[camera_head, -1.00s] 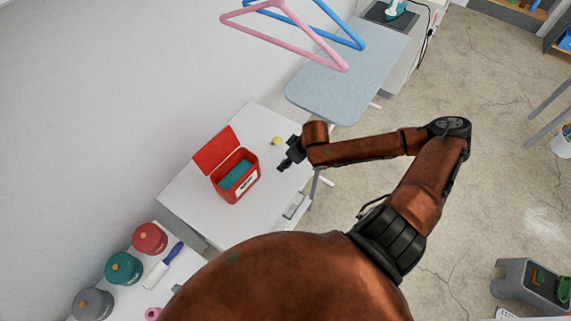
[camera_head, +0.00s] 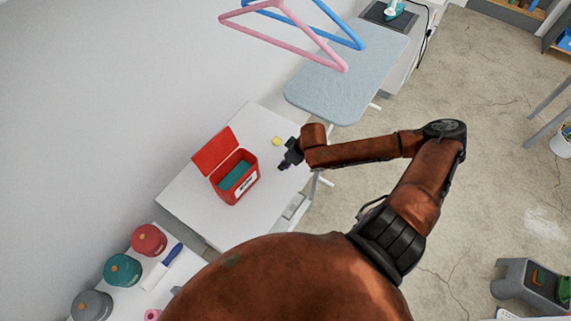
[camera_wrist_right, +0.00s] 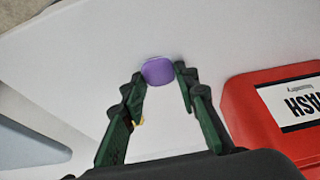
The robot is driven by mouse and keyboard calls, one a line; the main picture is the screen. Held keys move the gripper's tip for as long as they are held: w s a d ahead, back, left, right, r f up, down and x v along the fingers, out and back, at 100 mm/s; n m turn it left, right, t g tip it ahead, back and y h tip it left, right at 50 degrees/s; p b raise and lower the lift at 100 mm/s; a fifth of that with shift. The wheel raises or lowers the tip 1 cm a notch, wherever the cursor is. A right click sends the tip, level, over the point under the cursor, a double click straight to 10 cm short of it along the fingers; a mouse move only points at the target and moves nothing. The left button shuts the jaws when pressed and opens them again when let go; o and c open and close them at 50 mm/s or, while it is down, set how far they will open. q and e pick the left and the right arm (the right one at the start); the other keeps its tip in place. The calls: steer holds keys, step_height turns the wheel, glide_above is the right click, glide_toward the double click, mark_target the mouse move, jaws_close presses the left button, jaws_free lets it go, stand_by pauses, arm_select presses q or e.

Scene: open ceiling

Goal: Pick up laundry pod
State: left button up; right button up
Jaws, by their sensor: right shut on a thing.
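A purple laundry pod (camera_wrist_right: 158,71) shows in the right wrist view between the two fingertips of my right gripper (camera_wrist_right: 160,74). The fingers are shut on its sides. In the head view my right gripper (camera_head: 284,165) is low over the white table (camera_head: 268,189), right of the red box; the pod cannot be made out there. Whether the pod still touches the table is unclear. A small yellow item (camera_head: 277,141) lies on the table behind the gripper; a bit of yellow (camera_wrist_right: 141,121) shows by a finger in the wrist view. My left gripper is not in view.
A red box (camera_head: 238,186) with its lid open and teal contents stands left of my right gripper. Its labelled side (camera_wrist_right: 265,115) is close in the wrist view. Pink (camera_head: 285,45) and blue hangers hang above an ironing board (camera_head: 340,85). Several lidded jars stand lower left.

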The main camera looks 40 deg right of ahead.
mark_target(282, 161)
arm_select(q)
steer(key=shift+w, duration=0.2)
arm_select(e)
steer(key=shift+r, duration=0.55)
step_height(282, 161, up, 2)
steer(key=shift+r+p, duration=0.25)
steer(key=shift+p, duration=0.15)
arm_select(q)
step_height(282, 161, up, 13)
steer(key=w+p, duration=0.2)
steer(key=p, duration=0.9)
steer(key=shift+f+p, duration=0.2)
steer(key=shift+p, duration=0.15)
arm_select(e)
steer(key=s+a+r, duration=0.8)
steer(key=s+r, duration=0.1)
steer(key=s, duration=0.2)
steer(key=shift+s+r, duration=0.15)
steer(key=shift+r, duration=0.05)
steer(key=shift+a, duration=0.1)
